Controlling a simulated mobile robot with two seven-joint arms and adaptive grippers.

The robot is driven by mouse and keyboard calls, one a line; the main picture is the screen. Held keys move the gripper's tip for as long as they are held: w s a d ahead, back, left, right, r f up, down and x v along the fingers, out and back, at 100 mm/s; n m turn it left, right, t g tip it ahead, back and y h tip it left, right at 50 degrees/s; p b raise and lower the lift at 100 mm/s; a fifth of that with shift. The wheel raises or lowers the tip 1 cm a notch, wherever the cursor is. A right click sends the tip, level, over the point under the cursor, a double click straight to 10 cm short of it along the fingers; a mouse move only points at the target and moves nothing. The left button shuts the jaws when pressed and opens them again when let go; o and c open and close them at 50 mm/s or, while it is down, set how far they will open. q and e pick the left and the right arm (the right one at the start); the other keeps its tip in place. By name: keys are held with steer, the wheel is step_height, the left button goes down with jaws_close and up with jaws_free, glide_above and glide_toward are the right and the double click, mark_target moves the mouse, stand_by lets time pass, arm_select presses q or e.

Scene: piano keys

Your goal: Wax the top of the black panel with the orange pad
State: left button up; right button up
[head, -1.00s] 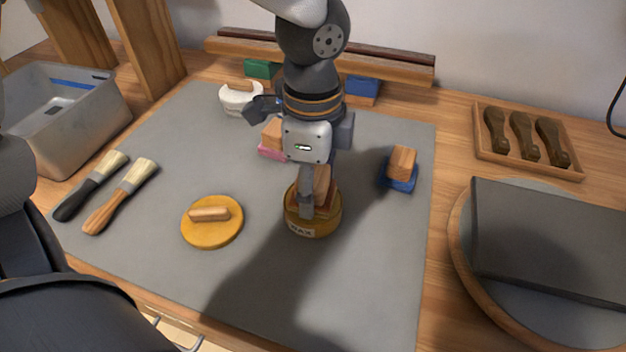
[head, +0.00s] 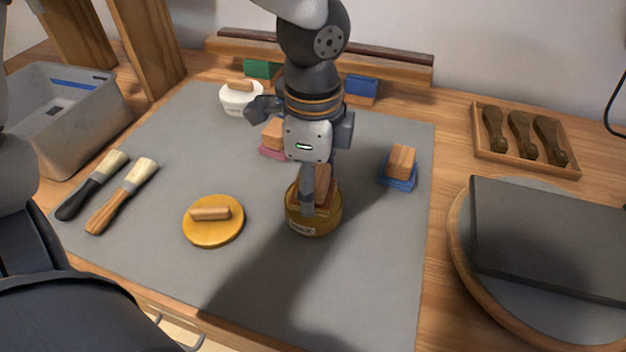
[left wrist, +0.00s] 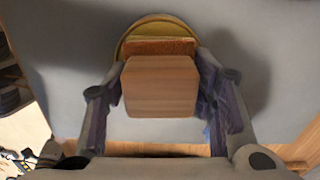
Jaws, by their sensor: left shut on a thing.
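The orange pad (left wrist: 158,46) has a wooden block handle (left wrist: 160,85). My left gripper (head: 310,200) is shut on this handle, with a finger on each side of it. The pad is at the mouth of the round yellow wax tin (head: 314,224), which stands on the grey mat; the tin's rim also shows behind the pad in the left wrist view (left wrist: 153,20). I cannot tell whether the pad touches the wax. The black panel (head: 545,240) lies on a round board at the right, apart from the gripper. My right gripper is not in view.
The yellow lid (head: 213,232) lies left of the tin, with two brushes (head: 125,195) beyond it. A tool tray (head: 525,160) is at right. The front mat is clear.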

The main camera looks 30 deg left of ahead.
arm_select(q)
steer(key=shift+s+f, duration=0.1)
steer(key=shift+f, duration=0.05)
steer(key=shift+r, duration=3.6)
